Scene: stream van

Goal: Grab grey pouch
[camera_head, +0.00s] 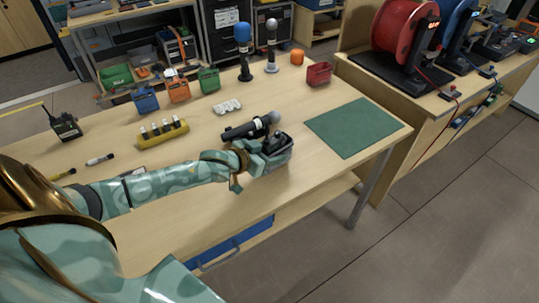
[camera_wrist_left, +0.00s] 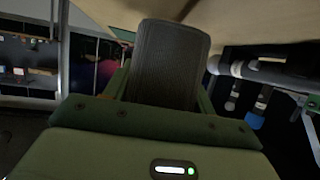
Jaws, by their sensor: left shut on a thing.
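My left gripper (camera_head: 274,150) is over the wooden table, just left of the green mat and right beside a black microphone (camera_head: 243,130) with a grey head. It is shut on a dark grey thing, which I take for the grey pouch (camera_head: 283,143); the gripper hides most of it in the head view. In the left wrist view the grey pouch (camera_wrist_left: 170,65) shows as a dark, ribbed piece standing up between the fingers. I cannot tell whether it touches the table. My right gripper is in neither view.
The green mat (camera_head: 350,128) lies bare at the table's right end. A red bin (camera_head: 319,74), two upright microphones (camera_head: 243,52), small coloured bins (camera_head: 178,90), a yellow holder (camera_head: 163,133) and a radio (camera_head: 64,124) stand around. Cable reels (camera_head: 405,35) stand on another bench.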

